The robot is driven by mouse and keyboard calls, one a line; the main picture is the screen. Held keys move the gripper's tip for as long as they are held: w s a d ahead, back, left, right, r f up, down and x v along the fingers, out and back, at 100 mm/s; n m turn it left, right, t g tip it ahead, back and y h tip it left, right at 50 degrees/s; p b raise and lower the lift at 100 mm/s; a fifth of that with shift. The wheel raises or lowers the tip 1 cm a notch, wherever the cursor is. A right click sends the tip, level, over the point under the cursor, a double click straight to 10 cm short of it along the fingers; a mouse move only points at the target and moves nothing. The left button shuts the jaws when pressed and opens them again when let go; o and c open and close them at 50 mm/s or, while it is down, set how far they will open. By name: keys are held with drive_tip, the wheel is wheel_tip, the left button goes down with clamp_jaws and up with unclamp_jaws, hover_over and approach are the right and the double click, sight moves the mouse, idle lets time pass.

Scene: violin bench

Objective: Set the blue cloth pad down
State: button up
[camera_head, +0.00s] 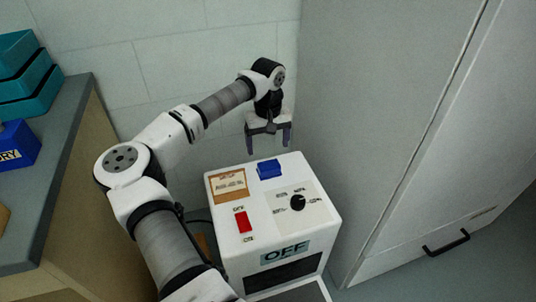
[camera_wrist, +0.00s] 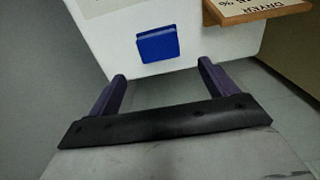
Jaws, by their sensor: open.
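The blue cloth pad (camera_head: 269,169) lies on the top of a white machine (camera_head: 222,262), near its back edge. In the wrist view the blue pad (camera_wrist: 158,45) shows as a small blue block on the white surface, beyond the fingertips. My gripper (camera_head: 268,147) is above and behind the machine's back edge, pointing down, with its fingers apart. In the wrist view my gripper (camera_wrist: 162,70) has nothing between its fingers, and the pad is apart from them.
A grey cabinet (camera_head: 400,120) stands close on the right. A counter (camera_head: 60,150) with teal trays (camera_head: 30,88) and a blue box (camera_head: 18,146) is left.

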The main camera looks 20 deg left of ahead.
wheel_tip(320, 180, up, 4)
drive_tip(key=shift+d, duration=0.1)
idle(0.5)
